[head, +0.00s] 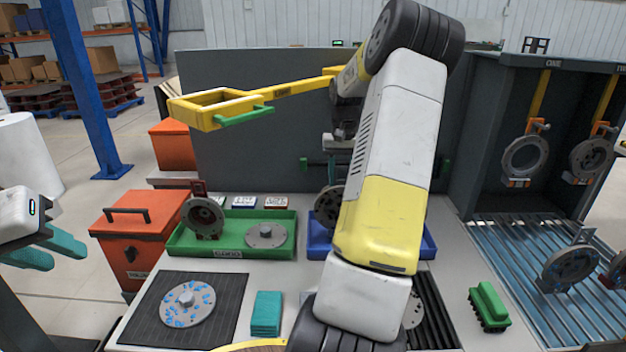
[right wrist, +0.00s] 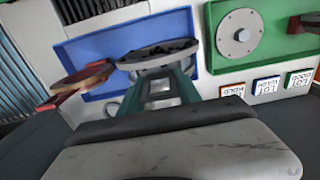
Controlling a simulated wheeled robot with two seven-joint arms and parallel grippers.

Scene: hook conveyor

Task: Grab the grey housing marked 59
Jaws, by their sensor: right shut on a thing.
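My right gripper (right wrist: 160,88) has its teal fingers shut on a grey round housing (right wrist: 158,54) over the blue tray (right wrist: 210,45) in the right wrist view. The housing's dark, toothed face shows there. In the head view part of this housing (head: 328,205) shows at the blue tray (head: 428,245), beside my white and yellow right arm, which hides much of the tray. No number 59 can be read on any housing. My left gripper (head: 47,250) is open and empty at the left edge, away from the housings.
A green tray (head: 175,248) holds an upright grey ring housing (head: 204,217) and a flat disc (head: 265,235). A blue-spotted disc (head: 187,302) lies on a black mat. A teal block (head: 266,313) and green brush (head: 488,307) lie nearby. Housings hang on hooks (head: 538,126) at right.

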